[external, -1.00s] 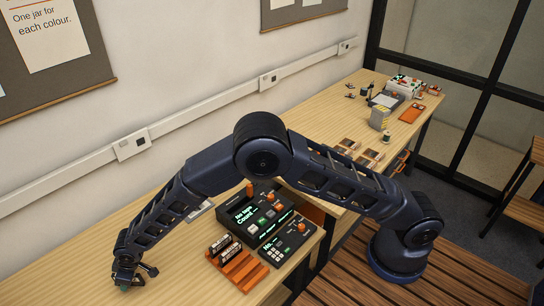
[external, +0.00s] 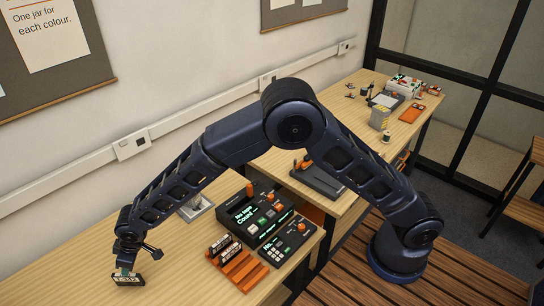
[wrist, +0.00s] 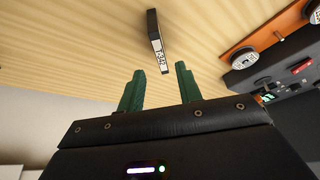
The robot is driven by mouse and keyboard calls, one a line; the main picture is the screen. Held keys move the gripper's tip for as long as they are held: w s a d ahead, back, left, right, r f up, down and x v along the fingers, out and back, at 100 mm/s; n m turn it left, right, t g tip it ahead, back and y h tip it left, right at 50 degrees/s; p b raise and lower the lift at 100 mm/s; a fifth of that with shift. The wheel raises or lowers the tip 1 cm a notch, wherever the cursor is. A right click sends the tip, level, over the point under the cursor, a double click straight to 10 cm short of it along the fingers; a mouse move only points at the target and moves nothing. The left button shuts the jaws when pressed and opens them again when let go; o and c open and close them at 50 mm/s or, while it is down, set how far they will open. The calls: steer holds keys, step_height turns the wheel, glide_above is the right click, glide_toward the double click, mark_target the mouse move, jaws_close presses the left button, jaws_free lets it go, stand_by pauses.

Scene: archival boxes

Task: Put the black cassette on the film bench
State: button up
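The black cassette (external: 128,281), with a white label reading T-342, stands on the wooden bench (external: 75,255) at the lower left of the external view. In the wrist view the cassette (wrist: 153,28) shows as a narrow black block ahead of the fingertips, its label facing me. My gripper (external: 125,269) is just above the cassette. In the wrist view my gripper (wrist: 157,78) has its two green fingers apart, with nothing between them; the cassette appears clear of both. I cannot tell the exact gap.
An orange rack (external: 238,268) holding cassettes stands right of the black cassette. Beside it are a dark console with a lit screen (external: 247,213) and a smaller keypad unit (external: 290,240). A grey tray (external: 196,209) lies behind. The bench left of the gripper is clear.

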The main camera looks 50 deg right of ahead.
steer(key=shift+v, duration=0.9)
steer(key=shift+d+r, duration=0.15)
steer(key=w+d+r+m, duration=0.2)
steer(key=d+r, duration=1.2)
steer(key=d, duration=0.3)
steer(key=s+d+r+m, duration=0.1)
steer(key=s+d+r, duration=0.1)
steer(key=d+r, duration=0.35)
steer(key=s+d+r+t+h, duration=0.1)
steer(key=s+d+r, duration=0.1)
steer(key=d, duration=0.6)
steer(key=s+d+r+m, duration=0.1)
steer(key=s+d+r, duration=0.1)
steer(key=d+r, duration=0.35)
steer(key=s+d+r+m+h, duration=0.1)
steer(key=s+d+r+m, duration=0.15)
steer(key=s+d, duration=1.25)
steer(key=s+d+f+m+h, duration=0.1)
steer(key=s+d+f+m, duration=0.1)
steer(key=s+d, duration=1)
steer(key=s, duration=0.3)
steer(key=shift+s+f, duration=0.15)
steer(key=shift+f, duration=0.1)
